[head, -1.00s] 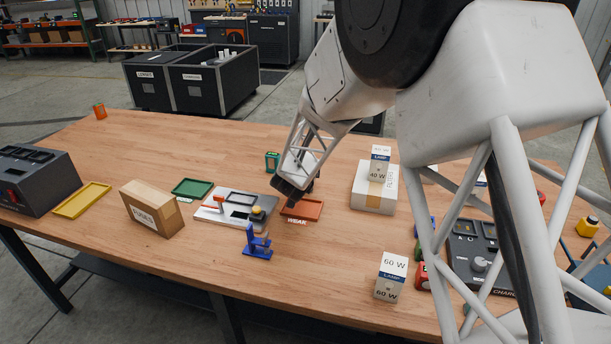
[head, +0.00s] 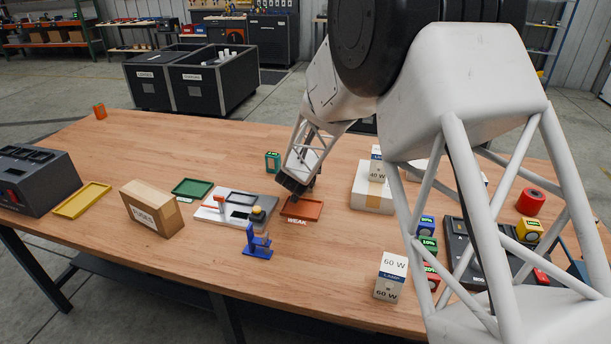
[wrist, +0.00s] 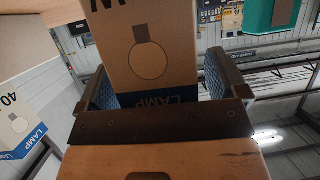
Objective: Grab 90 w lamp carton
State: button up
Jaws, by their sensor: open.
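In the wrist view a brown lamp carton (wrist: 158,55) with a bulb drawing and a blue LAMP band stands between the two fingers of my gripper (wrist: 163,88). The fingers are open, one on each side of it; I cannot tell whether they touch it. Only a "W" shows at its cut-off top, so its wattage cannot be read. In the head view my gripper (head: 293,186) is low over the table, just behind the red WEAK tray (head: 302,208), and mostly hides this carton. A 40 W lamp carton (head: 377,169) stands to the right, also at the left of the wrist view (wrist: 22,120).
The 40 W carton stands at a white box (head: 366,197). A 60 W lamp carton (head: 390,277) stands near the front edge. A green block (head: 272,162) is just left of my gripper. A blue stand (head: 257,243) and a cardboard box (head: 152,208) are front left.

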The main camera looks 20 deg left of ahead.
dwell(0.3)
jog(key=c, duration=1)
jog(key=shift+r, duration=0.1)
jog(key=shift+r, duration=0.85)
jog(key=shift+s+d+r, duration=0.1)
jog(key=shift+s+r, duration=0.1)
jog(key=shift+r, duration=0.65)
jog(key=s+d, duration=0.2)
jog(key=s, duration=0.2)
jog(key=s+d+r, duration=0.1)
jog(key=s+d, duration=0.1)
jog(key=s, duration=0.3)
jog(key=s+d, duration=0.3)
jog(key=s, duration=0.2)
jog(key=shift+r, duration=0.2)
